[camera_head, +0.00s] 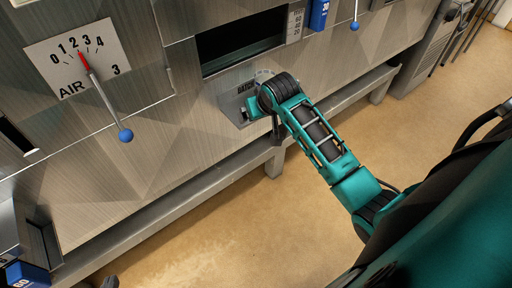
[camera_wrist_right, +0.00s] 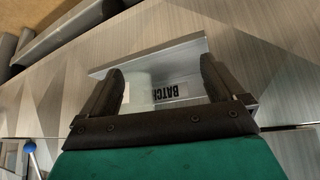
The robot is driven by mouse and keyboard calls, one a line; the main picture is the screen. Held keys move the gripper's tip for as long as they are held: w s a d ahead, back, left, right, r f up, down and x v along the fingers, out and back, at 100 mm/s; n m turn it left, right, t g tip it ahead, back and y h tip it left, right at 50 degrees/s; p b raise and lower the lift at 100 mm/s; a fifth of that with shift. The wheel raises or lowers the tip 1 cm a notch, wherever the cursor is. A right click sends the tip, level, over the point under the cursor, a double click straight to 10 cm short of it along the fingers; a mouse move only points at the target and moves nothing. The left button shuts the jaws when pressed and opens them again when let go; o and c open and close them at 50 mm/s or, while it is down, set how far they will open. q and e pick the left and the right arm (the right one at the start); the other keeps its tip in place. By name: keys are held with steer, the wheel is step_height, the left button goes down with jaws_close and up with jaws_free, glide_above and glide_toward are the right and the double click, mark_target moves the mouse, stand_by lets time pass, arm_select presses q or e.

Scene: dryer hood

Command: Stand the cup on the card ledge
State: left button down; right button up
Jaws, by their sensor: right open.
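The card ledge (camera_head: 232,106) is a small metal shelf with a BATCH label on the hood front; it also shows in the right wrist view (camera_wrist_right: 148,56). A pale, whitish cup (camera_wrist_right: 139,90) shows between the fingers of my right gripper (camera_wrist_right: 161,70), at the ledge beside the label. The fingers are open, one on either side of it. In the head view a whitish rounded part (camera_head: 263,75), seemingly the cup, shows behind my right wrist, which hides most of it. Only a dark tip, seemingly my left gripper (camera_head: 110,282), shows at the bottom edge.
The metal hood front carries an AIR lever (camera_head: 103,97) with a blue knob and a dark slot (camera_head: 240,42) above the ledge. A blue block (camera_head: 319,14) hangs at the top. A metal rail (camera_head: 185,205) runs below; the floor is clear.

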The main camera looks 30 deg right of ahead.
steer(key=s+a+f+n+t+y, duration=0.1)
steer(key=s+a+f+n+t, duration=0.1)
steer(key=s+a+f, duration=0.2)
steer(key=s+a+f+n+t+y, duration=0.2)
steer(key=s+a+f, duration=0.2)
steer(key=s+a, duration=0.5)
steer(key=s, duration=0.6)
steer(key=shift+a+f+n+y, duration=0.25)
steer(key=shift+a+n+y, duration=0.05)
steer(key=shift+a+n, duration=0.1)
steer(key=shift+w+d, duration=0.1)
